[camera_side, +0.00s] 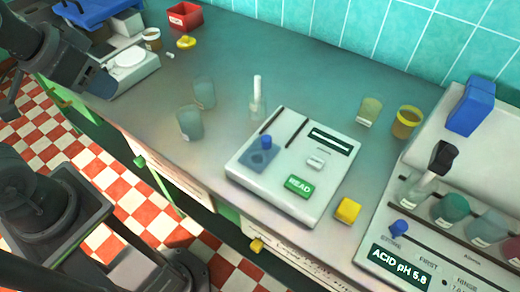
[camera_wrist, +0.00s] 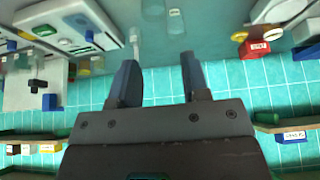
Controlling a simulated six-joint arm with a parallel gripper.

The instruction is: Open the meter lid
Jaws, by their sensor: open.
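The meter (camera_side: 325,193) is a white box with a green READ button, a dark display and two dark slots, on the bench in the middle of the side view. Its lid (camera_side: 255,165) is a small blue plate with a blue knob, lying flat on the meter's left part. The meter (camera_wrist: 100,38) also shows in the wrist view at the upper left, cut by the frame edge. My gripper (camera_wrist: 158,62) is open with nothing between its fingers. In the side view my arm is at the upper left, well apart from the meter.
Clear cups (camera_side: 190,123) and a small flask with a white stick (camera_side: 257,105) stand left of and behind the meter. A yellow block (camera_side: 348,210) lies at its right. A pH rack (camera_side: 470,240) with several jars stands at the right. A scale (camera_side: 130,72) is at the left.

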